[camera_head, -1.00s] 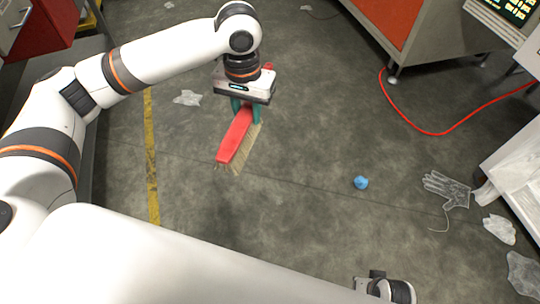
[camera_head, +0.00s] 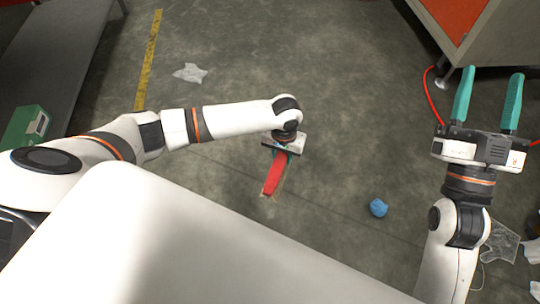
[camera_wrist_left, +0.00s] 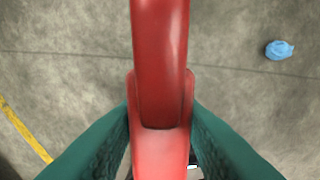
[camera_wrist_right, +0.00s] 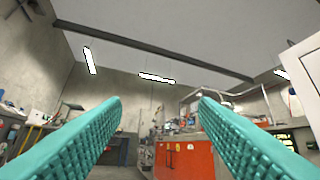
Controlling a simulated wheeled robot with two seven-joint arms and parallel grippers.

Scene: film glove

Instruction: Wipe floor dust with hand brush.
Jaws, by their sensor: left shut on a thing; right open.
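A red hand brush (camera_head: 273,176) with pale bristles is held by my left gripper (camera_head: 285,150), low over the grey floor or on it; I cannot tell whether the bristles touch. In the left wrist view the brush's red handle (camera_wrist_left: 160,100) runs between the two green fingers, which are shut on it. My right gripper (camera_head: 487,100) is open and empty at the right, its green fingers pointing up and away from the floor. The right wrist view shows the same open fingers (camera_wrist_right: 160,130) with nothing between them. I cannot make out dust on the floor.
A crumpled blue item (camera_head: 378,208) lies on the floor right of the brush; it also shows in the left wrist view (camera_wrist_left: 279,50). A clear plastic scrap (camera_head: 190,73) lies at upper left, a clear glove (camera_head: 500,243) at lower right. A cabinet (camera_head: 470,30) stands at top right.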

